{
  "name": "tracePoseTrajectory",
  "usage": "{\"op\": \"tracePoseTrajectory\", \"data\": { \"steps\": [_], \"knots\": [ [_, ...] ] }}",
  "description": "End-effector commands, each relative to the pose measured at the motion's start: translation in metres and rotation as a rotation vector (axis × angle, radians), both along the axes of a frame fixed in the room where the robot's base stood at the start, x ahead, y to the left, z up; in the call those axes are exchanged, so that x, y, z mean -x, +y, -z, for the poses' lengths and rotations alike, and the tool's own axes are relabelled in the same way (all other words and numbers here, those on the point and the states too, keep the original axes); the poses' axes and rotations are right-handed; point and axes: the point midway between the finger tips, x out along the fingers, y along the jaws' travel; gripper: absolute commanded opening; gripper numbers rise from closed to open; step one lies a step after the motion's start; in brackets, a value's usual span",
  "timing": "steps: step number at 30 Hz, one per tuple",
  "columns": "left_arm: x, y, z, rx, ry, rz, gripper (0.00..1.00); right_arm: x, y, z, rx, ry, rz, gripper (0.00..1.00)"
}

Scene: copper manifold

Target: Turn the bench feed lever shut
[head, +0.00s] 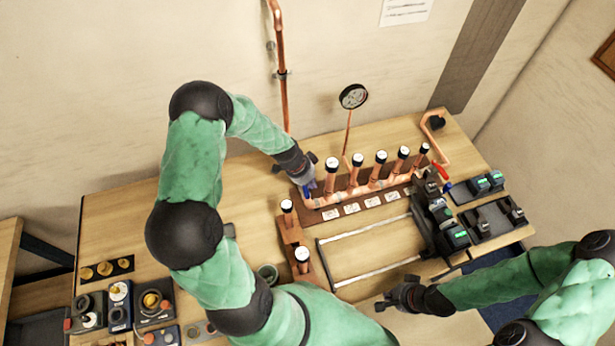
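The copper manifold (375,187) lies on its dark board at the back of the bench, with several upright, white-capped copper stubs. A small blue lever (308,189) shows at the manifold's left end, and a red lever (440,172) at its right end. I cannot tell by sight which is the bench feed lever. My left gripper (308,181) reaches down right at the blue lever; its fingers are small and partly hidden, so contact and opening are unclear. My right gripper (384,300) hovers near the bench's front edge, away from both levers, with no object visible in it.
A pressure gauge (353,96) rises behind the manifold. A black power tool (437,222) and a metal frame (365,226) lie in front, with battery chargers (494,217) at right. Two capped copper pieces stand on brown blocks (292,228). Fittings and tools crowd the left front.

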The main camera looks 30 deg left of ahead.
Motion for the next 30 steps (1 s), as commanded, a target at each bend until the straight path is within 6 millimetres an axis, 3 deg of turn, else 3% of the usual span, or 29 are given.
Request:
{"op": "tracePoseTrajectory", "data": {
  "steps": [6, 17, 30],
  "knots": [
    [-0.003, -0.003, 0.011, 0.0, 0.0, -0.001, 0.0, 0.0, 0.0, -0.002, 0.0, 0.0, 0.0, 0.0],
    [-0.003, -0.003, 0.012, -0.001, -0.001, 0.0, 0.0, 0.0, 0.0, -0.001, 0.0, 0.0, 0.0, 0.0],
    [-0.005, 0.003, 0.013, -0.001, -0.001, 0.047, 0.0, 0.0, 0.0, 0.014, 0.0, 0.0, 0.0, 0.0]
  ]
}}
